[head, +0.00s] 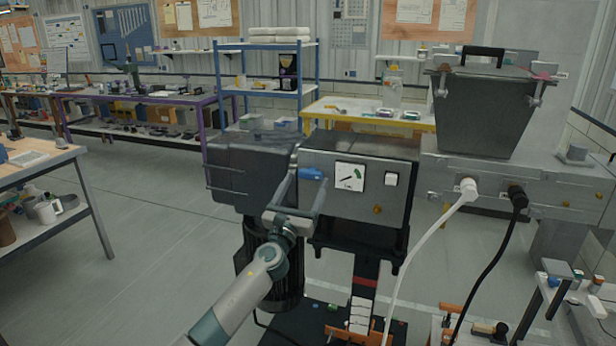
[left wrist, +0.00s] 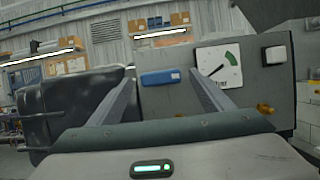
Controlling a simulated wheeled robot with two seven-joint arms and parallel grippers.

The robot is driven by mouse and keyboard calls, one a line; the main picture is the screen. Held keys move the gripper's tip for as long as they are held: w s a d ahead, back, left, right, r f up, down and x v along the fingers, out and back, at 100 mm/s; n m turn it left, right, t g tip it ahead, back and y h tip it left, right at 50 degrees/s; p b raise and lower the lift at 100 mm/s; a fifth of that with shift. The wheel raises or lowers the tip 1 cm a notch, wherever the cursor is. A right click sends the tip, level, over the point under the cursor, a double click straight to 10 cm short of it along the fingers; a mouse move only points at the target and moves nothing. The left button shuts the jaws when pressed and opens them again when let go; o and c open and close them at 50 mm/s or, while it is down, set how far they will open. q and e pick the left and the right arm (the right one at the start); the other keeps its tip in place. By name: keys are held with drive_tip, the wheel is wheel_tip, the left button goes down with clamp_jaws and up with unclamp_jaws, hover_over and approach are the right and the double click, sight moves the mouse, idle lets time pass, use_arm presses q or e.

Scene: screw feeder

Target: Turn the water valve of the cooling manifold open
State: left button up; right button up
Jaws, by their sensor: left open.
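The water valve has a blue handle (head: 313,173) on the front of a grey manifold box (head: 340,207). The handle lies roughly horizontal, and it also shows in the left wrist view (left wrist: 160,77). My left gripper (head: 306,180) is open in front of the box. In the left wrist view its fingers (left wrist: 162,80) stand either side of the handle, with a gap on each side. I cannot tell how far the fingertips are from the panel. A round-scale gauge (head: 350,177) with a green band sits right of the handle. My right gripper is not in view.
A white switch (head: 391,179) and a brass knob (head: 377,209) are right of the gauge and below it. A dark tank (head: 250,172) adjoins on the left. A black hopper (head: 487,110), a white hose (head: 425,235) and a black hose (head: 494,255) are at right.

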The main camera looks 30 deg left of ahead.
sight(309, 176)
use_arm(q)
drive_tip(key=shift+x, duration=1.5)
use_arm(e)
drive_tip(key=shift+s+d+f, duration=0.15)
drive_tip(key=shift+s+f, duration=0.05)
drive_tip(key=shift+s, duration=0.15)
use_arm(q)
drive_tip(key=shift+c, duration=0.5)
drive_tip(key=c, duration=0.9)
drive_tip(key=shift+c, duration=0.2)
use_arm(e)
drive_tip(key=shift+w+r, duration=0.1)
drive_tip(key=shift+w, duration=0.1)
